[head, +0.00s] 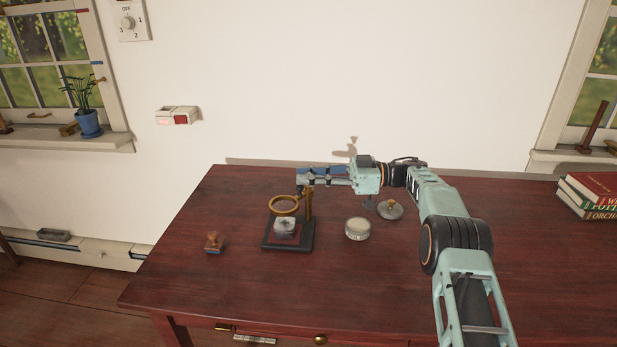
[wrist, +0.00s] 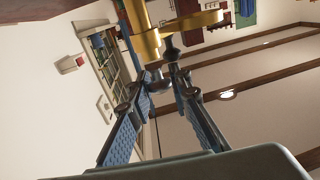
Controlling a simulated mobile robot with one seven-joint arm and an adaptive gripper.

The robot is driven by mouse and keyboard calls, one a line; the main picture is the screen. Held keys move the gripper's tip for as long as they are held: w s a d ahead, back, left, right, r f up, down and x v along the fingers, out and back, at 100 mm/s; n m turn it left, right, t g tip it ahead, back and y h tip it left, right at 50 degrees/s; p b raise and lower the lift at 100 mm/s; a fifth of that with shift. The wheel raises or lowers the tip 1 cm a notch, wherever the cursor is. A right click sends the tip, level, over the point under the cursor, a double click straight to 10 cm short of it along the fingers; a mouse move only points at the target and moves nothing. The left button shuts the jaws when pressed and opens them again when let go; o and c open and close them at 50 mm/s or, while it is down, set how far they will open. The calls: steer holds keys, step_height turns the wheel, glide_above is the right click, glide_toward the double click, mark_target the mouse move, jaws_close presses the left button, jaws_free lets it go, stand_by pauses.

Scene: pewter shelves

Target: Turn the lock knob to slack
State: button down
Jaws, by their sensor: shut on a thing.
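A small stand with a black base (head: 300,245), an upright brass post (head: 309,207) and a brass ring (head: 284,206) is on the desk. A grey-white piece (head: 285,225) sits on the base, below the ring. My gripper (head: 303,179) reaches in from the right at the top of the post. In the wrist view the post (wrist: 143,38) and ring (wrist: 192,21) are just beyond my fingertips (wrist: 160,79). The fingers are shut on the lock knob at the post.
A wooden stamp (head: 214,243) lies left of the stand. A round pale tin (head: 358,230) and a grey lid with a brass knob (head: 390,209) are to its right, below my arm. Books (head: 590,195) lie at the far right. The front of the desk (head: 250,290) is clear.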

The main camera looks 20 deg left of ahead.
mark_target(307, 173)
steer(key=shift+a+r+g, duration=0.1)
steer(key=shift+g, duration=0.2)
stand_by(0.4)
steer(key=c, duration=1.7)
jaws_free()
steer(key=shift+c, duration=0.2)
step_height(307, 173, up, 10)
